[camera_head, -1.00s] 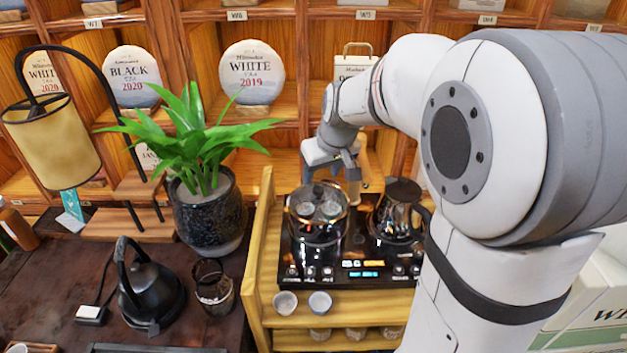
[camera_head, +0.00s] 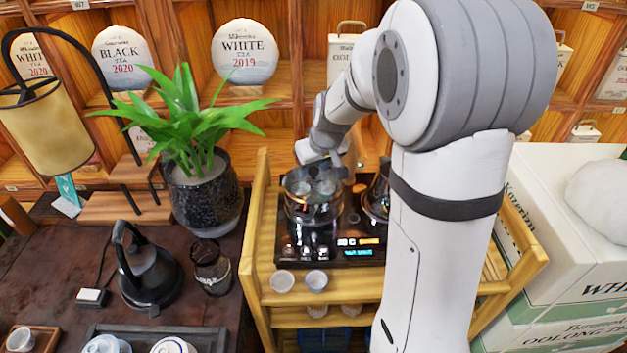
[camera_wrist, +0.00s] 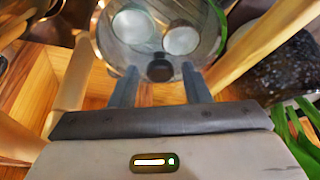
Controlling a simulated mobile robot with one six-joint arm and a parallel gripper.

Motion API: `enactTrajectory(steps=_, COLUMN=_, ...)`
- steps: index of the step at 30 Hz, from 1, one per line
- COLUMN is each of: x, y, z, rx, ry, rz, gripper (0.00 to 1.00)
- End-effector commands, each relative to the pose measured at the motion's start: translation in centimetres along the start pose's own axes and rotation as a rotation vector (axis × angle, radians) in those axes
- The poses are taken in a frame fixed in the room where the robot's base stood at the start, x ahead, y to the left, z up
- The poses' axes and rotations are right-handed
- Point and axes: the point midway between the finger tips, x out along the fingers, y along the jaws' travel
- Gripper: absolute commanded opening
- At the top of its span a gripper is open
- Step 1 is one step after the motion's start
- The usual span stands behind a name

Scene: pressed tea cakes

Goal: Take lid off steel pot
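The steel pot (camera_head: 312,212) stands on the black cooktop (camera_head: 355,262), with two pale round cups visible at its top through the clear lid (camera_head: 311,188). In the wrist view the clear lid (camera_wrist: 150,28) lies just beyond my fingers, with the two cups under the glass. A small dark knob or handle (camera_wrist: 160,68) shows between my fingertips. My gripper (camera_head: 326,166) is at the back of the pot's top; in the wrist view its two fingers (camera_wrist: 160,78) are apart, with a gap beside the dark piece. Contact cannot be told.
A dark-lidded glass pot (camera_head: 376,193) stands right of the steel pot, partly behind my arm. A potted plant (camera_head: 205,195) is close on the left. Two small cups (camera_head: 299,281) sit at the wooden stand's front edge. Shelves (camera_head: 290,100) close off the back.

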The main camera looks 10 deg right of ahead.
Motion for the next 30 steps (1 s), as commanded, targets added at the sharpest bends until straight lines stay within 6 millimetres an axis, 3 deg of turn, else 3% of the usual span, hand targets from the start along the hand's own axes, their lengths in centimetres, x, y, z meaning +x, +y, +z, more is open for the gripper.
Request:
enactTrajectory(steps=15, x=0.0, y=-0.1, z=0.0, rx=-0.001, ry=0.0, rz=-0.001, gripper=0.0)
enactTrajectory(steps=26, x=-0.1, y=-0.1, z=-0.1, rx=-0.002, ry=0.001, rz=-0.001, gripper=0.0)
enactTrajectory(steps=30, x=-1.1, y=-0.1, z=-0.6, rx=-0.002, ry=0.004, rz=-0.001, gripper=0.0)
